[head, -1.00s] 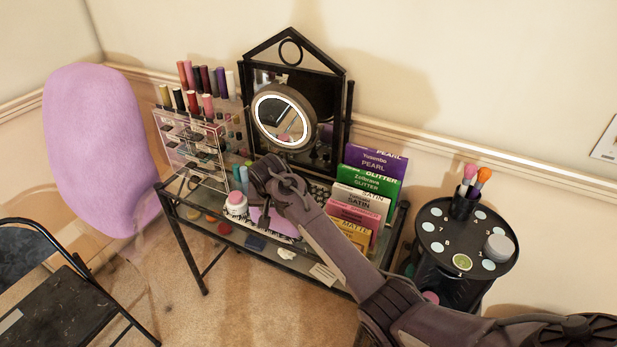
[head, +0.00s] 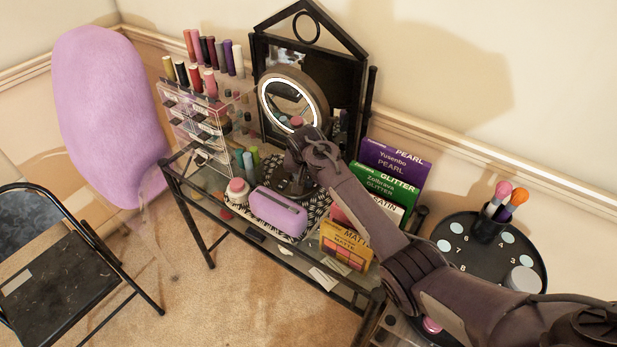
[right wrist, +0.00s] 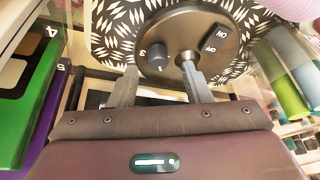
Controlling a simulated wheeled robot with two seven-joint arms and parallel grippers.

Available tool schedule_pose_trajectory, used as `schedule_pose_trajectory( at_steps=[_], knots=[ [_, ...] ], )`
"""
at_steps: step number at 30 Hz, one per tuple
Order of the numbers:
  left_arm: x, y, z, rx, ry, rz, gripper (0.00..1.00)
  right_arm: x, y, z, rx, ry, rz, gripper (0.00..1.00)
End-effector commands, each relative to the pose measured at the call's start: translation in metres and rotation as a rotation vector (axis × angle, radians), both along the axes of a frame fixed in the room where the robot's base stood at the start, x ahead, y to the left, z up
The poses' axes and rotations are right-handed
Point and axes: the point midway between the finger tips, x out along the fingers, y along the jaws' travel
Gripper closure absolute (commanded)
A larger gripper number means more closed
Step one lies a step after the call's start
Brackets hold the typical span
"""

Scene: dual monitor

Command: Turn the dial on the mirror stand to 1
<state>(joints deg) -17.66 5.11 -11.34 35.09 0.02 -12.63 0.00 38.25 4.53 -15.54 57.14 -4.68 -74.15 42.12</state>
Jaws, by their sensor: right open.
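The round lit mirror (head: 293,97) stands on the glass vanity table in the head view. Its dark round base shows in the right wrist view (right wrist: 215,22), on a black-and-white patterned mat. The dial (right wrist: 160,62) is a small dark knob on that base, with a 3 visible beside it and an ON/OFF switch (right wrist: 215,40) to its right. In the head view my right gripper (head: 297,180) is at the mirror base, hiding the dial. My left gripper is out of view.
A purple case (head: 277,212) lies in front of the base. Upright palettes (head: 385,185) stand to the right, and a clear drawer organizer (head: 195,120) with lipsticks to the left. A black round side table (head: 465,235) holds brushes. A folding chair (head: 65,270) stands at left.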

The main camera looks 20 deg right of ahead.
Motion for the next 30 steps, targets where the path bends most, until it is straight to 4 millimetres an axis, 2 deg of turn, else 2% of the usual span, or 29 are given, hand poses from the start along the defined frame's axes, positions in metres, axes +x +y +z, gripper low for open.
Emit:
schedule_pose_trajectory(
  at_steps=[3, 8, 13, 19, 27, 30],
  knots=[
    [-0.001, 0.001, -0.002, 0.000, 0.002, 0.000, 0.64, 0.006, -0.002, -0.016, -0.001, 0.001, 0.001, 0.56],
    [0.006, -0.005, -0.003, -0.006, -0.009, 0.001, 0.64, 0.011, -0.004, -0.028, 0.000, 0.001, 0.000, 0.56],
    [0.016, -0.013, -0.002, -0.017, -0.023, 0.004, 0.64, 0.013, -0.005, -0.032, 0.000, -0.001, 0.000, 0.56],
    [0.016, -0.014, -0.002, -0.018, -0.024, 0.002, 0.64, 0.012, -0.005, -0.032, 0.000, 0.000, 0.000, 0.56],
    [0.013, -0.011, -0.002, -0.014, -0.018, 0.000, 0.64, 0.012, -0.005, -0.032, 0.001, 0.000, 0.000, 0.91],
    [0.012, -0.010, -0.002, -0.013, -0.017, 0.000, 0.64, 0.012, -0.005, -0.032, 0.000, 0.000, 0.001, 1.00]
  ],
)
